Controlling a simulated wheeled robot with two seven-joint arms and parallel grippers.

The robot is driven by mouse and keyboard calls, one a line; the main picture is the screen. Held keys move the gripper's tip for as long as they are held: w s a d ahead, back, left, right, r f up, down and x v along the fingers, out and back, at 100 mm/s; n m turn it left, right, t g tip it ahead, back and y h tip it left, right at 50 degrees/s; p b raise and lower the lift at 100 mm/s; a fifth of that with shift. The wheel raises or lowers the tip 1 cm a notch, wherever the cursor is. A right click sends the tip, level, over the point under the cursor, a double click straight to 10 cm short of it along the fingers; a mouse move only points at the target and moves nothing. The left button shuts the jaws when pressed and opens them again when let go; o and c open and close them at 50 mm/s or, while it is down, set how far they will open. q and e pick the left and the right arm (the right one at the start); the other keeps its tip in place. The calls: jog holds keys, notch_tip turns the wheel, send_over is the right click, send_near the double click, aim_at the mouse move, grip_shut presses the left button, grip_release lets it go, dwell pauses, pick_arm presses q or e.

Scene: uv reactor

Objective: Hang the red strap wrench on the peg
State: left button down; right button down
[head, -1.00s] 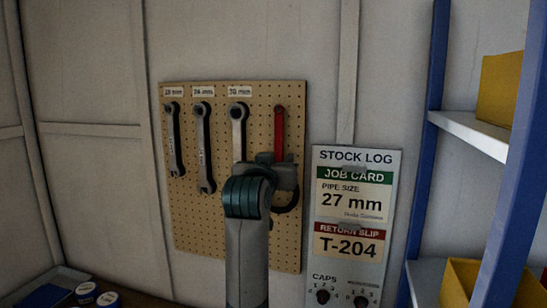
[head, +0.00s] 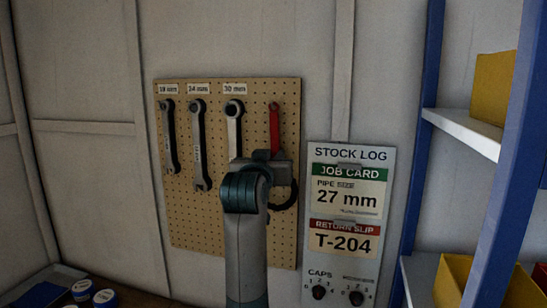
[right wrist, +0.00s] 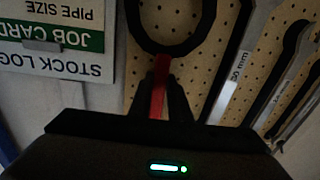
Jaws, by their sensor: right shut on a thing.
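The red strap wrench hangs upright against the pegboard (head: 210,225), right of the 30 mm wrench. Its red handle (head: 274,130) points up and its black strap loop (head: 290,196) is below, partly behind my gripper. My right gripper (head: 268,158) is in front of the board, shut on the handle. In the right wrist view the red handle (right wrist: 160,85) is between the dark fingers, with the black loop (right wrist: 172,22) beyond. The handle's top end is near the board's upper right; I cannot tell whether a peg passes through it. My left gripper is not in view.
Open-end wrenches marked 18 mm (head: 170,140), 24 mm (head: 200,145) and 30 mm (head: 234,128) hang left of it. A stock log board (head: 347,225) is to the right. Farther right stands a blue-post shelf (head: 425,130) with yellow bins (head: 494,85).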

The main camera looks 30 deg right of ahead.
jog(key=c, duration=1.6)
grip_release()
jog(key=shift+o, duration=0.2)
jog(key=shift+s+a, duration=0.1)
jog(key=shift+a, duration=0.05)
jog(key=v, duration=1.1)
jog(key=shift+s+a, duration=0.25)
